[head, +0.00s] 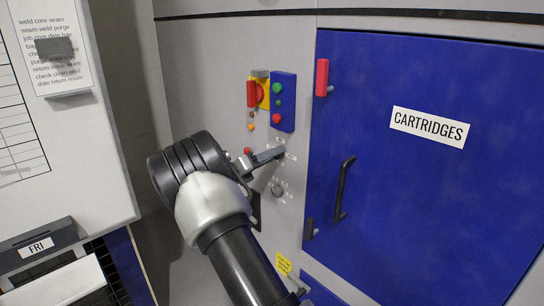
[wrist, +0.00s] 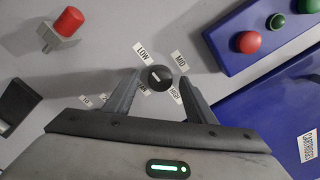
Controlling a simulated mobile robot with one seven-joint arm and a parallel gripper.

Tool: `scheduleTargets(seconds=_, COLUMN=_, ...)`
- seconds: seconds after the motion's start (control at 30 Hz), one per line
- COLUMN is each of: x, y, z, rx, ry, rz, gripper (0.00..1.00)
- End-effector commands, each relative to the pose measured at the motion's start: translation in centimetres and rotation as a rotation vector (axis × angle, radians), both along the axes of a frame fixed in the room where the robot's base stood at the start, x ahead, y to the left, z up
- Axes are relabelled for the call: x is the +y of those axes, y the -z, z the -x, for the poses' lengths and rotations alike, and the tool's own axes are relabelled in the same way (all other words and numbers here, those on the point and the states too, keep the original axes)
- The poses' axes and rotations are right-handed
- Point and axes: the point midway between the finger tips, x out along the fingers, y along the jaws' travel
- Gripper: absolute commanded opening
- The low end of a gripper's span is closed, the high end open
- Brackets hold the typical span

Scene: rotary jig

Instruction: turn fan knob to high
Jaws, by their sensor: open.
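The fan knob (wrist: 160,77) is a small round black knob with a pale mark, on a grey panel in the wrist view. LOW (wrist: 142,52), MID (wrist: 180,61) and HIGH (wrist: 174,95) labels surround it, with a partly covered FAN label below. I cannot tell surely which label the mark faces. My gripper (wrist: 157,78) is open, with one finger on each side of the knob. Contact is not clear. In the head view my gripper (head: 280,152) reaches the panel and hides the knob.
A blue button box (head: 283,101) and a red-and-yellow switch (head: 259,93) sit above my gripper. Another knob (head: 277,190) is just below. A blue CARTRIDGES door (head: 420,180) with a black handle (head: 343,190) stands right.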

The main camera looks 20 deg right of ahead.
Motion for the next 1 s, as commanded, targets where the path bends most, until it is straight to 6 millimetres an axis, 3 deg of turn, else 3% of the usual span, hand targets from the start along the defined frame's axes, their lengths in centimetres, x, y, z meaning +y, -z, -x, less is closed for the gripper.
scheduleTargets(seconds=0.37, x=-0.81, y=-0.03, z=-0.28, rx=0.0, ry=0.0, rz=0.0, gripper=0.5)
scheduleTargets(seconds=0.4, x=-0.8, y=-0.03, z=-0.28, rx=0.0, ry=0.0, rz=0.0, gripper=0.49)
scheduleTargets(seconds=0.63, x=-0.78, y=-0.03, z=-0.27, rx=0.0, ry=0.0, rz=0.0, gripper=0.1)
scheduleTargets(seconds=1.0, x=-0.75, y=0.08, z=-0.27, rx=-0.055, ry=0.0, rz=-0.018, gripper=0.09)
